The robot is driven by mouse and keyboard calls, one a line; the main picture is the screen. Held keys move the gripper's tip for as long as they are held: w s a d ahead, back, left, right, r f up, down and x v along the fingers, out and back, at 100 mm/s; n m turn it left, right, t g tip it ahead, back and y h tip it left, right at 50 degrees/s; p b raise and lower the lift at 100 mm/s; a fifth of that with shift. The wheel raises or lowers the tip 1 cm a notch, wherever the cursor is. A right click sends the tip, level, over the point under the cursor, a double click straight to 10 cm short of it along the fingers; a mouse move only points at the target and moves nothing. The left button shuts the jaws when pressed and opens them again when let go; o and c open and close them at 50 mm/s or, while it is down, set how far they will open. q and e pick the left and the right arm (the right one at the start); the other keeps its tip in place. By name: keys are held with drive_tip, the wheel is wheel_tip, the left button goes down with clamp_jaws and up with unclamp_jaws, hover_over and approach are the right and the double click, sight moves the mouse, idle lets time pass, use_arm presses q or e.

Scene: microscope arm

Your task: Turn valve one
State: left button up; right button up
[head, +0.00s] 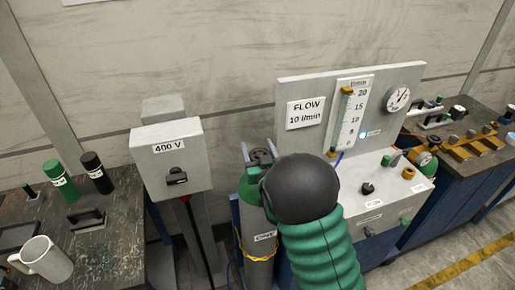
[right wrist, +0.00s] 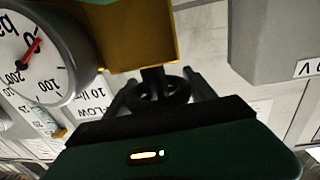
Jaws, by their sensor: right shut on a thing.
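A black round handwheel (right wrist: 160,84) sits on a dark stem under a yellow-brass valve body in the right wrist view. The two fingers of my right gripper (right wrist: 158,97) lie on either side of the wheel and are shut on it. In the head view my right gripper (head: 259,156) is at the top of a grey-green gas cylinder (head: 261,262); my dark wrist and green arm hide the wheel and valve there. Which number the valve bears cannot be read. My left gripper is not in view.
A round gauge (right wrist: 35,52) beside the valve has its red needle near 0. A grey 400 V box (head: 168,158) stands left of the cylinder. A flow panel (head: 305,90) rises behind my right arm. A mug (head: 45,262) stands on the left bench.

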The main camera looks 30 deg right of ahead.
drive_tip(key=shift+f, duration=0.1)
drive_tip(key=shift+c, duration=1)
